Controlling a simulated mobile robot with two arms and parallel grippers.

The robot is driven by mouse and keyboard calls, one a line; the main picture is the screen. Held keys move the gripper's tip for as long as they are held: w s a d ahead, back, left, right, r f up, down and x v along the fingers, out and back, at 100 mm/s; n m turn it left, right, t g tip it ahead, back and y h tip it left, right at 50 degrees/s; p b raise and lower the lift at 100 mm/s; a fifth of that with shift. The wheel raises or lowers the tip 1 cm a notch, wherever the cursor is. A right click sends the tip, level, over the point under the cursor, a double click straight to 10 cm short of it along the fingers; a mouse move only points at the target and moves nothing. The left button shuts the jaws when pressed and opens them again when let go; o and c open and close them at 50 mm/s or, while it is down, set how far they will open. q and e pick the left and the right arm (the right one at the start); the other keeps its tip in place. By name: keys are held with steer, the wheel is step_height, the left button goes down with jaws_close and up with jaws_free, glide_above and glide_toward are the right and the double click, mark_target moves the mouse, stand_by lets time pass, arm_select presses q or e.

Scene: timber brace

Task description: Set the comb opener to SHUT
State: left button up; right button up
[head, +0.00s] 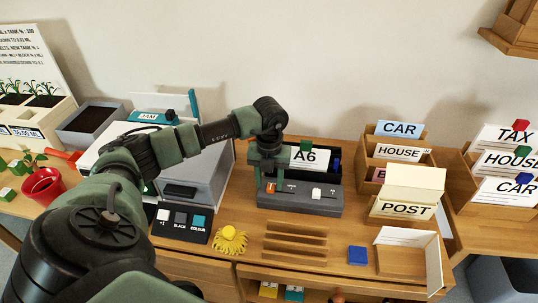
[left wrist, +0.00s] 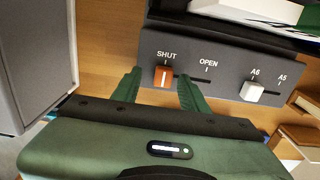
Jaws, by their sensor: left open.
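The comb opener (head: 300,205) is a dark grey machine on the desk with an A6 card standing in it. Its orange slider knob (left wrist: 162,77) is at the left end of its slot, under the word SHUT; OPEN is marked to the right. The knob also shows in the head view (head: 270,187). My left gripper (left wrist: 160,88) is open, pointing at the machine's front panel. Its green fingers stand on either side of the orange knob, with a visible gap on each side. My right gripper is not in view.
A white size slider (left wrist: 252,91) sits under A6 on the same panel. A grey printer (head: 200,170) stands to the left, with a yellow comb-like item (head: 230,240) in front. A blue block (head: 357,255) and card boxes (head: 400,207) are to the right.

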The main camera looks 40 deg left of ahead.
mark_target(268, 186)
arm_select(q)
step_height(268, 186, up, 7)
steer(key=shift+a+b, duration=0.1)
steer(key=shift+b, duration=0.25)
steer(key=shift+s, duration=0.1)
stand_by(0.3)
